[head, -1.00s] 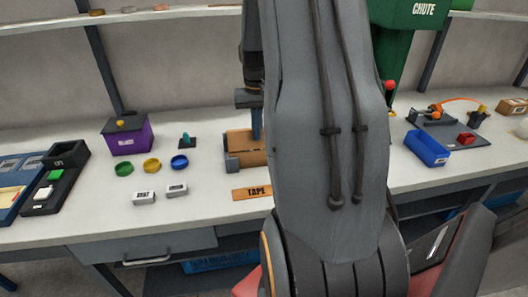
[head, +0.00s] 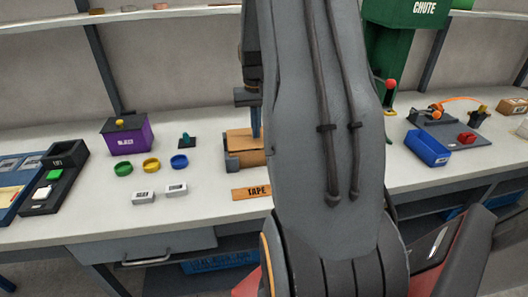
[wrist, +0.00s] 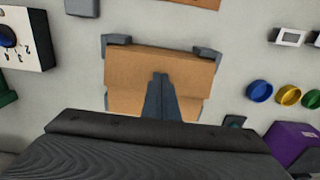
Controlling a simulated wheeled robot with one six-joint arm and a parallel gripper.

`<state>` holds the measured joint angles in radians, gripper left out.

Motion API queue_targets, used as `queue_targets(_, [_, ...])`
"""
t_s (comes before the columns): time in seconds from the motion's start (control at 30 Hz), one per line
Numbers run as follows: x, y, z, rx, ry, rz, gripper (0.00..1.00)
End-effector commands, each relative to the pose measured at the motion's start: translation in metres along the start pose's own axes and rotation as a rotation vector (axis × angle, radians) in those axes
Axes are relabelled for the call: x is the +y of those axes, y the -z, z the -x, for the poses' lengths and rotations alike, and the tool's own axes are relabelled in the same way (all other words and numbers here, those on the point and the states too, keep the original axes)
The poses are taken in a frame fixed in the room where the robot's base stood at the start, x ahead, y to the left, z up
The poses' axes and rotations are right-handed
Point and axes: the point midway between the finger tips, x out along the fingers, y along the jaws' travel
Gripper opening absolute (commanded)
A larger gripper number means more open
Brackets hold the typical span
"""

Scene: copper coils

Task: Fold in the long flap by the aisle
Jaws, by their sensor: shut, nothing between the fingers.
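The brown cardboard box (head: 250,158) stands on the bench between grey corner blocks, partly hidden by my arm in the head view. In the wrist view, a broad brown panel (wrist: 135,62) covers the aisle side of the box, toward the top of the picture. A second, lighter strip (wrist: 122,101) shows beyond its edge. The panel looks roughly flat, but its exact angle is hard to tell. My gripper (wrist: 160,76) is shut and empty, its fingertips over the panel. Whether they touch it is unclear.
An orange TAPE plate (head: 251,192) lies in front of the box. Left are two grey blocks (head: 143,197), coloured rings (head: 151,165) and a purple box (head: 127,138). A blue tray (head: 428,148) stands right.

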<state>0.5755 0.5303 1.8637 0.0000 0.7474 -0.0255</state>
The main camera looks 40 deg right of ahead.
Motion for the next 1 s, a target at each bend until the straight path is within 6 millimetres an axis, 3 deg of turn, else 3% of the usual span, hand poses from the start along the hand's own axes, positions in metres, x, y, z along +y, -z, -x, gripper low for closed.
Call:
queue_targets(0.47, [0.000,0.000,-0.001,0.000,0.000,0.000,0.00])
queue_targets(1.0, [0.000,0.000,-0.015,-0.001,0.000,0.000,0.00])
